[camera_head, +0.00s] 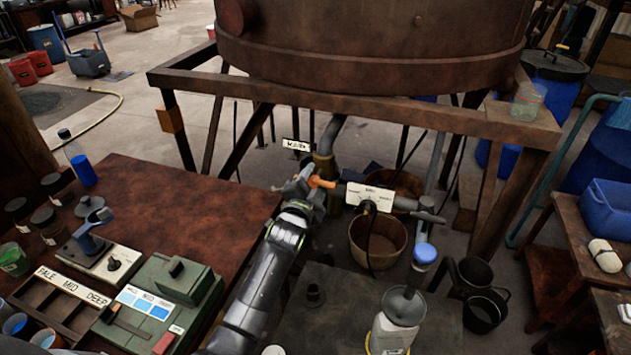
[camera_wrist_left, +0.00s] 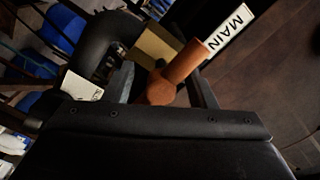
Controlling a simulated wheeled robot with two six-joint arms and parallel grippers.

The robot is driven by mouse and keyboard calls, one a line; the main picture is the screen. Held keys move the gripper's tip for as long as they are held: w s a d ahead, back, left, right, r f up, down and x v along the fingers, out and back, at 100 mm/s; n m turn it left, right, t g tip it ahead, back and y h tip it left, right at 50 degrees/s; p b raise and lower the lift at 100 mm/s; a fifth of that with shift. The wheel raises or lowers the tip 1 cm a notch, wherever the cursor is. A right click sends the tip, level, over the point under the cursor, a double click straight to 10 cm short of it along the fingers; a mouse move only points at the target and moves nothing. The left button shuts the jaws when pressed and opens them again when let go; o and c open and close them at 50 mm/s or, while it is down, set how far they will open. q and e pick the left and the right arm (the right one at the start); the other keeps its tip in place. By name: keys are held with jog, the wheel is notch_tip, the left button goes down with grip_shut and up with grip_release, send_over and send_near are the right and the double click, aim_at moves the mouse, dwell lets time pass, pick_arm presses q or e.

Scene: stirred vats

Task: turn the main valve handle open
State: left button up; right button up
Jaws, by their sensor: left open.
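The main valve handle (camera_head: 322,183) is a short orange lever on the pipe under the big vat. In the left wrist view the orange handle (camera_wrist_left: 180,66) lies slantwise between my two fingers, below the white MAIN label (camera_wrist_left: 230,30). My left gripper (camera_head: 308,182) reaches in from the lower left and is at the handle. In the left wrist view my gripper (camera_wrist_left: 163,85) is open, with a finger on each side of the handle; whether either finger touches it I cannot tell. The white label (camera_head: 296,145) hangs above the valve. My right gripper is not in view.
A second white sign (camera_head: 370,197) and pipework are just right of the handle. A bucket (camera_head: 378,245) stands below them. The vat's wooden frame (camera_head: 350,108) crosses above. A rust-brown table (camera_head: 180,205) with jars and boxes is at left, and a funnel bottle (camera_head: 398,325) stands in front.

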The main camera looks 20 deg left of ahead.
pick_arm(q)
jog(key=shift+w, duration=0.15)
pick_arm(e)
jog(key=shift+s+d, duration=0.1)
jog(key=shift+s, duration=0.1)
